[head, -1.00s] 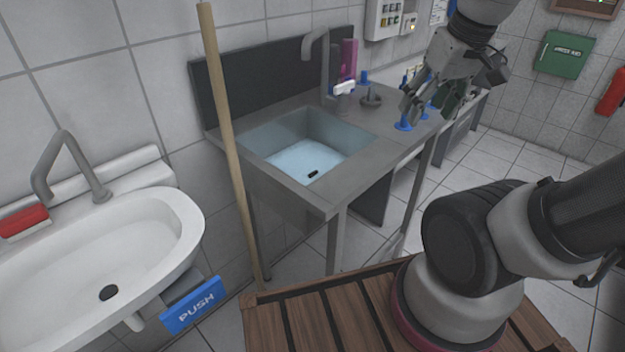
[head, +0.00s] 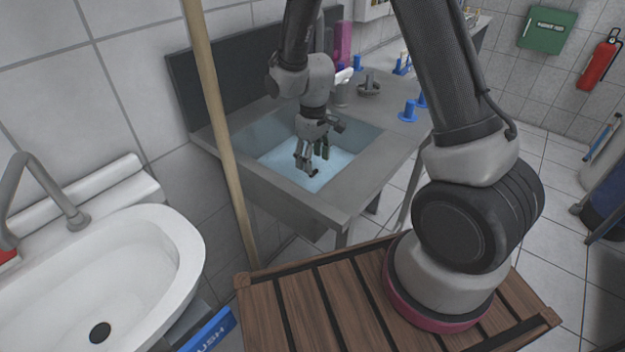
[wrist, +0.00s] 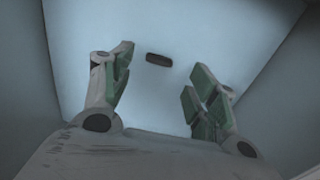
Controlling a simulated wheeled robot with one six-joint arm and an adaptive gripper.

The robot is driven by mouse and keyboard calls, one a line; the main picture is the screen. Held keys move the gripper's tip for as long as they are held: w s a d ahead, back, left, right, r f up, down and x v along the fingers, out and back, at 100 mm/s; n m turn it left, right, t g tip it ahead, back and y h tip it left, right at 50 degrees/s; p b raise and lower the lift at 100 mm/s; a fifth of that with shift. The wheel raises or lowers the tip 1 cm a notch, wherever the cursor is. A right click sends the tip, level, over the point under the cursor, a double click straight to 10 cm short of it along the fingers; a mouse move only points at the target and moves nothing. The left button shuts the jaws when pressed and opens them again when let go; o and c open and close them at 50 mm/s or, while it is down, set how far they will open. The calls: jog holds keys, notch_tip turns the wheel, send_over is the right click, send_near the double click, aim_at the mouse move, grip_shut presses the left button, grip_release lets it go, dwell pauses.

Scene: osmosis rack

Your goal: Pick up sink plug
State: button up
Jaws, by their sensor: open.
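A small dark oblong piece (wrist: 158,59) lies on the pale floor of the sink basin (head: 262,150). It is probably the sink plug, though the frames do not make its kind certain. In the wrist view it shows just beyond the gap between my fingers, not touched by either. My gripper (head: 312,164) points down inside the basin, open and empty, its green-padded fingers spread. In the head view the fingers largely hide the dark piece.
The basin walls stand close around my gripper. A grey knobbed round item (head: 369,87), blue stands (head: 408,111) and a tap are on the metal counter. A wooden pole (head: 222,130) leans at the counter's left front. A white washbasin (head: 170,245) is at left.

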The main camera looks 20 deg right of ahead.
aim_at(314, 171)
notch_tip(314, 171, down, 6)
jog(key=shift+d+f, duration=0.1)
jog(key=shift+f, duration=0.15)
jog(key=c, duration=1.1)
